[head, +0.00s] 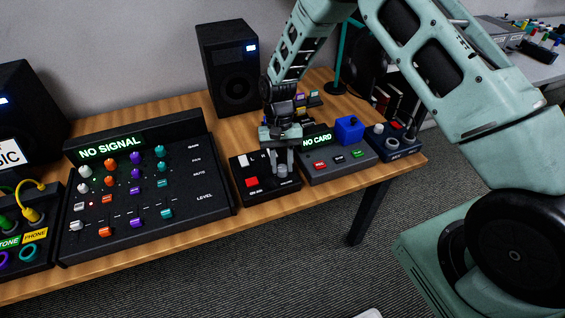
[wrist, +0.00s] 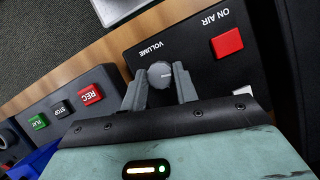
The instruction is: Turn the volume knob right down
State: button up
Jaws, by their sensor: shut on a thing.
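The volume knob is a grey round knob (wrist: 160,75) on a black box (wrist: 205,65), beside the printed word VOLUME. In the wrist view my gripper (wrist: 160,87) has one finger on each side of the knob and is shut on it. A small pale mark shows on the knob's top. In the head view my gripper (head: 282,172) points down onto the right part of the black box (head: 250,200), and its fingers largely hide the knob.
A red ON AIR button (wrist: 227,42) sits on the same box. The NO CARD recorder (head: 335,166) with a blue block (head: 349,129) stands close on the right. The NO SIGNAL mixer (head: 145,190) stands on the left. A speaker (head: 232,70) is behind.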

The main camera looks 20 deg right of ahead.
jog(key=shift+n+h, duration=0.5)
jog(key=shift+n, duration=0.7)
jog(key=o, duration=1)
jog(key=shift+c, duration=0.2)
jog(key=shift+r, duration=0.1)
jog(key=b+v, duration=0.2)
jog(key=v, duration=1.5)
jog(key=shift+w, duration=0.15)
jog(key=shift+a, duration=0.1)
